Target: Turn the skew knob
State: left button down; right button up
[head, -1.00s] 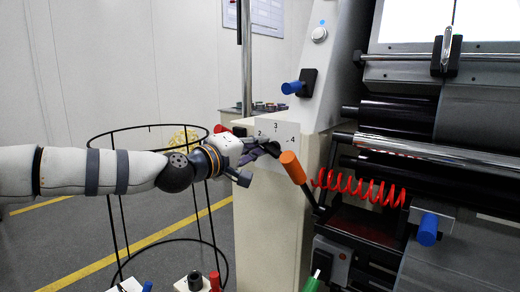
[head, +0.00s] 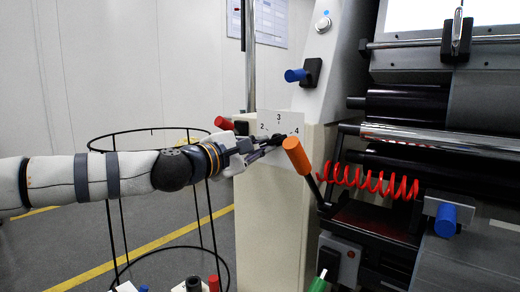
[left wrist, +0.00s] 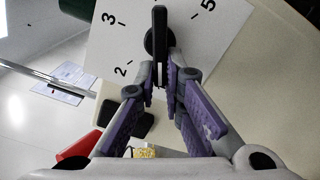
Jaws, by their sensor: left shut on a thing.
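The skew knob is a black bar-shaped knob (left wrist: 156,32) on a white dial plate (left wrist: 110,50) printed with numbers. The plate (head: 287,122) also shows in the head view on the cream machine housing, with 2, 3 and 4 readable. My left gripper (left wrist: 162,78) has its purple-padded fingers closed on the near end of the knob. In the head view my left gripper (head: 270,147) reaches the dial from the left and partly hides the knob. My right gripper is not in view.
An orange-handled lever (head: 296,155) stands close right of the dial. A red handle (head: 224,123) is just left of it. A coiled red cord (head: 370,182), blue knobs and rollers lie right. A black wire stand (head: 206,225) is below my left arm.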

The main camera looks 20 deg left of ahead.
pick_arm(q)
jog(key=shift+d+f+n, duration=0.1)
jog(key=shift+f+n, duration=0.05)
jog(key=shift+n, duration=0.55)
jog(key=c, duration=1.7)
grip_release()
jog(key=v, duration=1.2)
